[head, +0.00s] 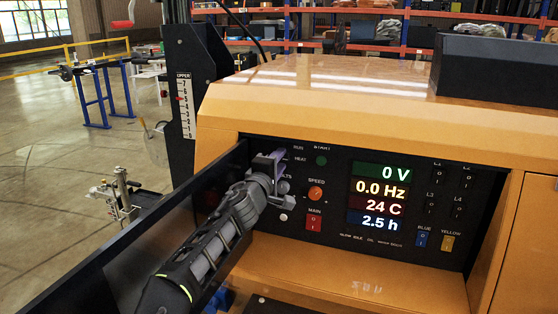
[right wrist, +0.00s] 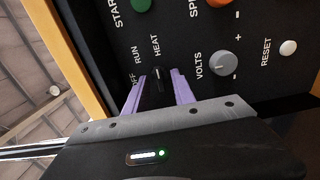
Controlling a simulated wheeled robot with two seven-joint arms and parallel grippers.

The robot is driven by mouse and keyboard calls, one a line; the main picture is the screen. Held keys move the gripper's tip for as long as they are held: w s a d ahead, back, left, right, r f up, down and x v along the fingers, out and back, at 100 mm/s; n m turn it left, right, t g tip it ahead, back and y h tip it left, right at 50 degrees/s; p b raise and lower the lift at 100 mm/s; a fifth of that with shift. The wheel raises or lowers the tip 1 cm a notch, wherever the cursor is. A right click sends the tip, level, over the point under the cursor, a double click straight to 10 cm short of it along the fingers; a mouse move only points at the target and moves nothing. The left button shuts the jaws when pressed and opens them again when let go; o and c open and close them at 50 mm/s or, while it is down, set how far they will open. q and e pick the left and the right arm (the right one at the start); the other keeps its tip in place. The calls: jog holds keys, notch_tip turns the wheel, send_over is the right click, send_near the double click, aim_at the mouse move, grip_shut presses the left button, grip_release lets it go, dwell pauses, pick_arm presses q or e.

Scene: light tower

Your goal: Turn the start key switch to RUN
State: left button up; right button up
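The start key switch (right wrist: 157,79) is a small dark knob on the black control panel, beside the lettering OFF, RUN and HEAT in the right wrist view. My right gripper (right wrist: 159,76) has its two purple fingers on either side of the switch, with a gap showing between each finger and the knob. Its exact setting is too small to tell. In the head view my right gripper (head: 275,157) is at the panel's upper left and hides the switch. My left gripper is in neither view.
Near the fingers are the green START button (head: 321,160), orange SPEED knob (head: 315,193), grey VOLTS knob (right wrist: 220,65) and red MAIN switch (head: 313,223). Lit displays (head: 382,194) are further right. An orange hood (head: 330,90) overhangs the recessed panel.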

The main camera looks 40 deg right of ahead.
jog(key=shift+c, duration=0.2)
grip_shut()
jog(key=shift+f, duration=0.1)
dwell(0.5)
jog(key=n+b, duration=0.2)
jog(key=n, duration=0.6)
jog(key=shift+n, duration=0.4)
dwell(0.4)
jog(key=shift+o, duration=0.2)
grip_release()
